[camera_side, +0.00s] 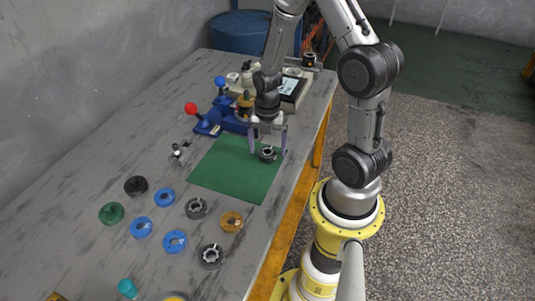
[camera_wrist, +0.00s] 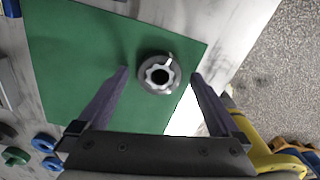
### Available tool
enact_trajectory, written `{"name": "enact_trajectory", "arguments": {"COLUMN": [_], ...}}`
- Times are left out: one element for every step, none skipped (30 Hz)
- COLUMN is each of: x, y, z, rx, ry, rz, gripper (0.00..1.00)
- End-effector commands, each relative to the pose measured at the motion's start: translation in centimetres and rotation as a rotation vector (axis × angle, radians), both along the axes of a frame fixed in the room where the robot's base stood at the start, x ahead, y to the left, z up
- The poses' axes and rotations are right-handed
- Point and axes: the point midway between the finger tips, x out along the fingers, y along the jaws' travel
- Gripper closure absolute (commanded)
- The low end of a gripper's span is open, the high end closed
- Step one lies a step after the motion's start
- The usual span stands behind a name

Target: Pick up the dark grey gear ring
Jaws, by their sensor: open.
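A dark grey ring with a toothed, light-edged opening (camera_side: 268,154) lies on the green mat (camera_side: 225,175) near its right edge. It also shows in the wrist view (camera_wrist: 148,85), near the mat's edge. My gripper (camera_side: 269,149) is open and points down over this ring. In the wrist view my gripper's fingertips (camera_wrist: 161,72) stand apart, one on each side of the ring, and the jaws are empty. I cannot tell the exact height of the fingertips above the mat. Two similar dark grey rings (camera_side: 196,208) (camera_side: 211,256) lie on the table nearer the camera.
Several blue rings (camera_side: 165,197), a green part (camera_side: 111,214), a black part (camera_side: 136,186) and an orange-brown ring (camera_side: 231,222) lie on the grey table. A blue fixture with a red ball knob (camera_side: 190,108) stands behind the mat. Most of the mat is clear.

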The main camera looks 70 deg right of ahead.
Motion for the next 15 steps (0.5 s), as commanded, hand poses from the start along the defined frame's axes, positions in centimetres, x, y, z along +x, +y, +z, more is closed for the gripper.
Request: {"name": "enact_trajectory", "arguments": {"x": [-0.04,-0.04,-0.01,0.0,0.01,0.02,0.02,0.01,0.02,0.01,0.01,0.01,0.01,0.01,0.01], "y": [0.02,0.02,0.02,0.01,0.0,-0.01,-0.01,-0.01,-0.01,0.0,0.0,0.0,0.0,0.0,0.0], "z": [-0.38,-0.51,-0.6,-0.63,-0.63,-0.62,-0.61,-0.6,-0.59,-0.59,-0.59,-0.58,-0.58,-0.57,-0.57], "rx": [0.001,0.001,0.0,0.0,0.0,-0.001,-0.001,-0.001,-0.001,-0.001,-0.001,-0.001,-0.001,-0.001,-0.001], "ry": [0.002,0.001,0.001,0.0,0.0,-0.001,-0.001,-0.001,-0.001,-0.001,-0.001,-0.001,-0.001,-0.001,-0.001], "rz": [0.0,0.0,0.0,0.0,0.0,0.0,0.0,0.0,0.0,0.0,0.0,0.0,0.0,0.0,0.0], "gripper": [0.0,0.0,0.0,0.0,0.0,0.0,0.0,0.0,0.0,0.06,0.11,0.18,0.24,0.29,0.36]}}
